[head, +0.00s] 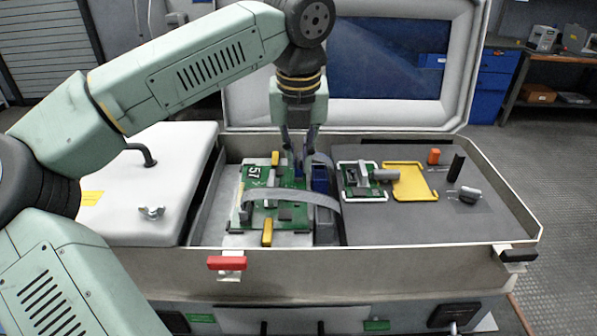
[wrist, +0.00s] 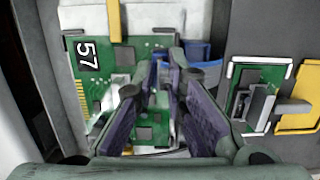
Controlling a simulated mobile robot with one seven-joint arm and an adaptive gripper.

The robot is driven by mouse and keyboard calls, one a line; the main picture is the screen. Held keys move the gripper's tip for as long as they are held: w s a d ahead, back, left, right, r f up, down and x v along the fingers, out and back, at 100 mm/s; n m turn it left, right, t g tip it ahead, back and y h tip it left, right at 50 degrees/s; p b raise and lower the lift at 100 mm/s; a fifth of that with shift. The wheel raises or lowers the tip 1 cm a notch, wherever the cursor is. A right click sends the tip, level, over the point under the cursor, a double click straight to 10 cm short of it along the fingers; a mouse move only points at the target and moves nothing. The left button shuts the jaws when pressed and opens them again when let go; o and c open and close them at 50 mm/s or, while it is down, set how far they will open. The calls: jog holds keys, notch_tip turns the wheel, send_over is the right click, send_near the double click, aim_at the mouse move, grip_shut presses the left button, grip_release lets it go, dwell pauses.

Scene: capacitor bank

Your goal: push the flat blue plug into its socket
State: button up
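My gripper (head: 299,153) points down at the right edge of the green circuit board (head: 290,214) marked 57. Its two fingers stand apart, with purple pads facing each other in the wrist view (wrist: 164,72). Blue shows at the fingertips, apparently the flat blue plug (head: 298,161), but the fingers hide most of it. I cannot tell whether they grip it. A blue block (head: 320,180) stands right of the board.
A second grey ribbon (head: 295,194) arches over the board. Yellow clips hold the board at the back (head: 275,158) and front (head: 267,232). A grey shelf to the right bears a small green board (head: 361,181), a yellow frame (head: 410,181) and loose parts. Case walls surround everything.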

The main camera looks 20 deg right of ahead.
jog(key=o, duration=0.5)
jog(key=shift+r, duration=0.1)
